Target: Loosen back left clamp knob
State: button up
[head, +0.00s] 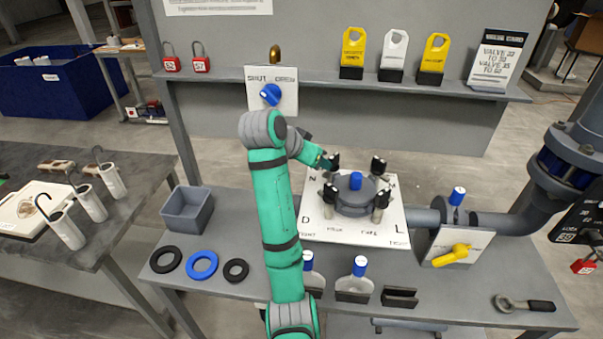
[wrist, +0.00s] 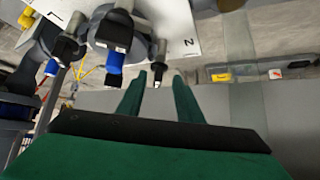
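The filter housing (head: 355,200) is a round grey body on a white lettered plate, with a blue knob (head: 355,181) on top. Black clamp knobs stand around its rim. The back left clamp knob (head: 333,158) is at my gripper (head: 326,162), which reaches in from the left. In the wrist view, a black knob (wrist: 159,74) shows between the tips of my two green fingers, with gaps visible beside it. My gripper is open around it; contact is not visible. The front left knob (head: 330,192), back right knob (head: 378,164) and front right knob (head: 382,198) stand apart from the fingers.
A grey pipe with a yellow lever (head: 451,256) runs off right. A grey bin (head: 187,210) and several rings lie left. A shelf (head: 430,90) with tags stands behind.

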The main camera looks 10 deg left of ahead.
jog(key=s+a, duration=0.3)
jog(key=s, duration=0.3)
jog(key=shift+a, duration=0.25)
dwell(0.3)
